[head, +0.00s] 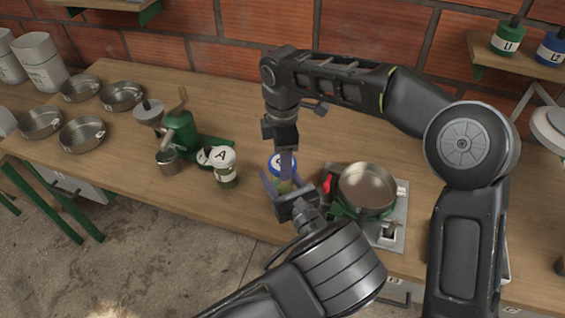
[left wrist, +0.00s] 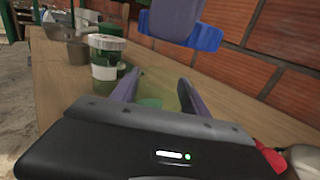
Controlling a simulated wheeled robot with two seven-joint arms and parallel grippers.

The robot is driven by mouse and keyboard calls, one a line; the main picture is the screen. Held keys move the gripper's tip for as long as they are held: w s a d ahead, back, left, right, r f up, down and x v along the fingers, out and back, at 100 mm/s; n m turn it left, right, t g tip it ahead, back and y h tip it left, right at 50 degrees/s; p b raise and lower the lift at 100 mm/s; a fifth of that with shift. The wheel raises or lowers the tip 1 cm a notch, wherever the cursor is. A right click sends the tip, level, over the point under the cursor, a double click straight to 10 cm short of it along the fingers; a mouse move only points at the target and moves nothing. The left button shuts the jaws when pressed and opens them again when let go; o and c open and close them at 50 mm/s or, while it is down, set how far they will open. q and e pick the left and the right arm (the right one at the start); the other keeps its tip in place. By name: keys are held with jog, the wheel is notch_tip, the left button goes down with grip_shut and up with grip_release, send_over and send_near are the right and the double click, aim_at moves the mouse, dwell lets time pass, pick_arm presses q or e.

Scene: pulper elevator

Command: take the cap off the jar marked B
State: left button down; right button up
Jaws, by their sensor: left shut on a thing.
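The jar with the blue cap (head: 275,159) stands near the table's front, partly hidden by my grippers; its letter cannot be read. My left gripper (head: 283,186) comes from the front, its two fingers on either side of the see-through jar body, shut on it. In the left wrist view the jar's greenish glass (left wrist: 158,91) shows between the fingers, with the blue cap (left wrist: 208,39) above. My right gripper (head: 286,166) reaches down from above, one finger in front of the cap. Its other finger is hidden. I cannot tell whether the cap touches the jar.
A jar marked A (head: 224,168) stands just left. A green grinder (head: 180,132) and a small metal cup (head: 168,161) are farther left, with several metal pans beyond. A pan (head: 367,187) sits on a burner plate to the right. The table behind the jars is clear.

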jog(key=shift+r, duration=0.85)
pick_arm(q)
jog(key=shift+c, duration=2.4)
grip_release()
jog(key=b+v, duration=0.2)
jog(key=v, duration=1)
jog(key=shift+b, duration=0.3)
pick_arm(e)
notch_tip(320, 180, down, 3)
jog(key=shift+r, duration=0.2)
